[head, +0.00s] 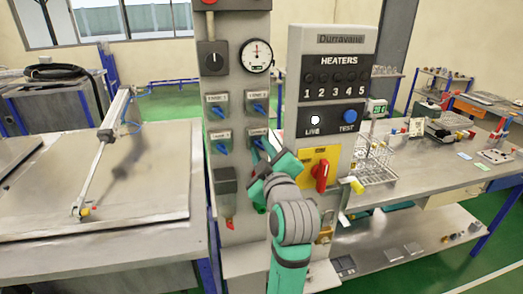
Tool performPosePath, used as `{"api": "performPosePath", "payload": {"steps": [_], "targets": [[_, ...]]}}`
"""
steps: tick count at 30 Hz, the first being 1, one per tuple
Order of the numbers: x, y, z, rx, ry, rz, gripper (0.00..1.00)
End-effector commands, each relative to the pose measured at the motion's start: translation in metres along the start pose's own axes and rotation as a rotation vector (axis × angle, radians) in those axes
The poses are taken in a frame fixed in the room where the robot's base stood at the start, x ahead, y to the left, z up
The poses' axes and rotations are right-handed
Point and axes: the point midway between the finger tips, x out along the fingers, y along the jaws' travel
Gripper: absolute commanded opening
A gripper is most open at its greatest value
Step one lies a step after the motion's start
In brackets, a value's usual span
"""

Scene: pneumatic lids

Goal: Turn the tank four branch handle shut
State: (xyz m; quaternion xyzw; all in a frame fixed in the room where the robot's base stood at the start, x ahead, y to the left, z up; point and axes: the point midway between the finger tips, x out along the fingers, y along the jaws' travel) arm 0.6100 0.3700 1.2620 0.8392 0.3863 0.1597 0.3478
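A grey upright panel (239,190) carries blue branch handles in two rows under small labels, which are too small to read surely. The upper handles are at the left (217,111) and right (258,108); a lower-left handle (223,147) is also clear. The lower-right blue handle (259,144) is partly covered by my gripper (268,147). My green and grey arm reaches up from below, with the gripper's end at that lower-right handle. I cannot tell whether the fingers touch it or are open or shut.
The heater panel (331,62), with a red rotary switch (321,176) on a yellow plate, stands close right of my arm. A pressure gauge (257,55) sits above the handles. A metal-topped tank (110,190) is left, and a bench with a wire rack (372,160) right.

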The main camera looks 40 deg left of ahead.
Motion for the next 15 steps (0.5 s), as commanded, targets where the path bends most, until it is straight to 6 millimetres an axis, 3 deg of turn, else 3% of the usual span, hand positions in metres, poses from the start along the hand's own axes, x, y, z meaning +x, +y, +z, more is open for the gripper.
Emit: {"api": "performPosePath", "payload": {"steps": [7,10,15], "targets": [[0.0008,-0.0005,-0.0005,0.000,0.001,-0.001,0.23],[0.0007,-0.0007,-0.0006,0.000,0.001,-0.001,0.00],[0.0007,-0.0010,-0.0006,0.001,0.001,-0.002,0.00]]}}
